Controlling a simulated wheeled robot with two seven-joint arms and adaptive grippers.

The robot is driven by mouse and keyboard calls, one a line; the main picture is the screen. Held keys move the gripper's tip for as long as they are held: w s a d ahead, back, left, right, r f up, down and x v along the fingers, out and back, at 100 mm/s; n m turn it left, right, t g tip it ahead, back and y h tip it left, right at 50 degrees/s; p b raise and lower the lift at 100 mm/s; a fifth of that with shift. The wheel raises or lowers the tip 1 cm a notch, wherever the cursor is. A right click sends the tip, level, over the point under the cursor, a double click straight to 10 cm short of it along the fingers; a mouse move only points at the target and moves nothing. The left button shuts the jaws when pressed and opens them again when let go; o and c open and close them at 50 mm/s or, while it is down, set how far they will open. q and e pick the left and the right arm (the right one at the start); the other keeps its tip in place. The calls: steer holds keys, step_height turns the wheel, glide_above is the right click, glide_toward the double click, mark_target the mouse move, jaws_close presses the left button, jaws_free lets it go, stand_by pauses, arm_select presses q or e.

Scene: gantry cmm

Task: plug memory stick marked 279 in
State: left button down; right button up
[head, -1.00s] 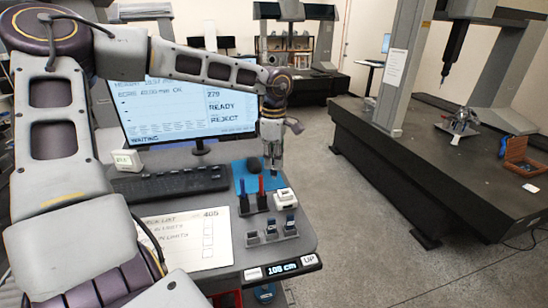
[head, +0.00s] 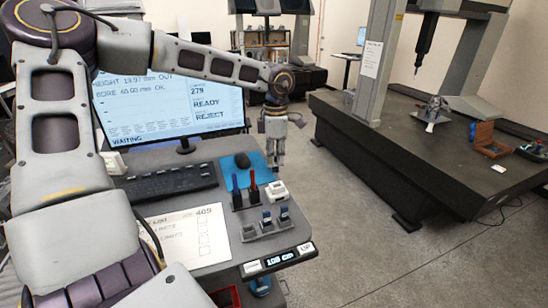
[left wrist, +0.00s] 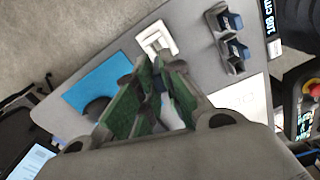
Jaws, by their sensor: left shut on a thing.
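My left gripper (head: 273,164) hangs above the desk near the right edge of the blue mat. In the left wrist view its green-padded fingers (left wrist: 155,72) close on a small dark thing, probably a memory stick; its marking cannot be read. A white box (head: 277,190), perhaps the socket unit, sits on the desk just below the gripper in the head view; it also shows in the left wrist view (left wrist: 157,40), just past the fingertips. A grey stand (head: 250,234) holds two blue memory sticks (head: 284,213), with an empty-looking place at its left. My right gripper is not in view.
The monitor (head: 168,108) shows 279, READY, REJECT and WAITING. A keyboard (head: 168,182), mouse (head: 242,160), blue and red upright pens (head: 254,184) and a checklist sheet (head: 180,238) crowd the desk. A height panel (head: 280,260) lies at the front edge. Open floor is at right.

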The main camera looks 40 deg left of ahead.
mark_target(277, 171)
arm_select(q)
steer(key=shift+w+d+n, duration=0.1)
steer(key=shift+w+n, duration=0.05)
steer(key=shift+n, duration=0.65)
steer(key=shift+w+n, duration=0.15)
steer(key=shift+n, duration=0.65)
steer(key=shift+f, duration=0.3)
steer(key=shift+f+b, duration=0.65)
steer(key=shift+f, duration=0.8)
steer(key=shift+b, duration=0.3)
steer(key=shift+f+b, duration=1.25)
steer(key=shift+f, duration=0.25)
stand_by(1.0)
steer(key=c, duration=1.5)
jaws_free()
